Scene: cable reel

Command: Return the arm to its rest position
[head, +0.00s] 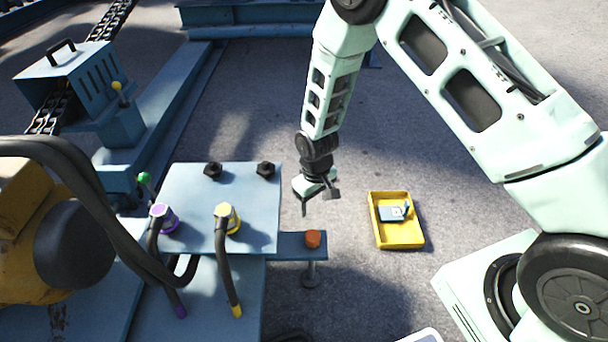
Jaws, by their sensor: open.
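My gripper (319,199) hangs from my pale green arm near the middle of the head view, fingers pointing down. It is open, and I see nothing between its fingers. It is over the floor just right of the blue plate (190,225), above and behind an orange knob (313,238). The arm is bent, with its elbow up at the top of the picture and its forearm reaching down.
A yellow tray (421,242) with a small blue-grey device (393,214) lies right of my gripper. The plate bears a purple connector (165,217), a yellow connector (229,217) and two black bolts. A blue chain housing (75,80) stands far left. Floor behind the tray is clear.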

